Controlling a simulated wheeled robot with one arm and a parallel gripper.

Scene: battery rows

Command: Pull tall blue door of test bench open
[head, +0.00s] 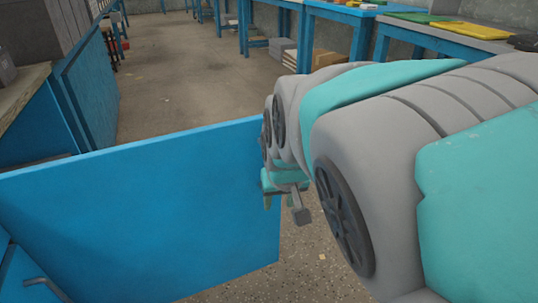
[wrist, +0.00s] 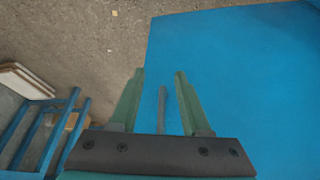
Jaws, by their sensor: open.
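The tall blue door (head: 140,215) is a flat panel that stands out across the lower left of the head view, away from the blue bench front at the left edge. It also fills the right of the wrist view (wrist: 240,90). My gripper (head: 268,198) is at the door's free right edge, partly hidden by my arm. In the wrist view my gripper (wrist: 160,85) is open, its two green fingers apart. A thin grey bar, seemingly the door's handle (wrist: 162,110), shows between the fingers; I cannot tell if either finger touches it.
Another blue panel (head: 92,90) stands at the upper left beside a bench top (head: 20,100). A blue front with a grey handle (head: 45,288) is at the lower left. Blue tables (head: 335,15) line the far right. The floor (head: 185,85) behind the door is clear.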

